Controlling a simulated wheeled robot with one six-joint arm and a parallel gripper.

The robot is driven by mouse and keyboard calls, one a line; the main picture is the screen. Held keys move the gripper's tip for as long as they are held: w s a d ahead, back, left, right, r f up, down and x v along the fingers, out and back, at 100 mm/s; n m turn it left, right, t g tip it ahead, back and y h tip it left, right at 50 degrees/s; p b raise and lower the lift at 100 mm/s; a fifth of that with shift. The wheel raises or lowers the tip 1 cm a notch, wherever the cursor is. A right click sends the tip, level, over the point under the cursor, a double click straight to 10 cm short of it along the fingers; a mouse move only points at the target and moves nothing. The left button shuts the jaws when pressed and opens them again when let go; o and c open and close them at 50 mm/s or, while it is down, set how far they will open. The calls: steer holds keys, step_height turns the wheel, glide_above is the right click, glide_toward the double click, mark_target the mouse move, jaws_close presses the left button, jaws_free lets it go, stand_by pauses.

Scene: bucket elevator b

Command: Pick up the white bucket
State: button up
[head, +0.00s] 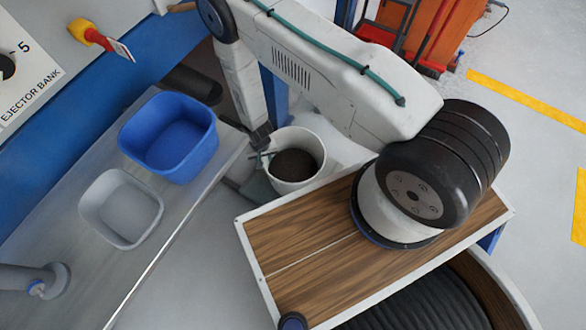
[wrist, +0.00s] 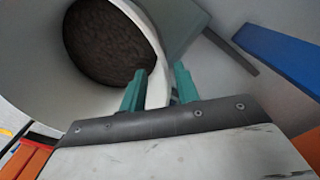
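The white bucket (head: 316,146) stands in the gap between the metal bench and the wood-topped box, with dark granular material inside. In the wrist view the bucket (wrist: 35,60) fills the upper left, and its curved rim runs down between my fingers. My gripper (head: 262,157) reaches down to the bucket's left rim. In the wrist view, my gripper (wrist: 160,88) has one teal finger inside the bucket and one outside. The fingers are apart, with a visible gap beside the rim, so it looks open around the wall. The bucket's base is partly hidden.
A blue tub (head: 140,133) and a grey tub (head: 97,205) sit on the metal bench (head: 60,165) at left. The wood-topped box (head: 320,275) is close on the bucket's right. Open floor (head: 525,140) lies at far right.

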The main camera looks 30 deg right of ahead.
step_height(320, 180, down, 4)
steer(key=shift+f, duration=0.1)
steer(key=shift+s, duration=0.1)
jaws_close()
steer(key=shift+a, duration=0.1)
stand_by(1.3)
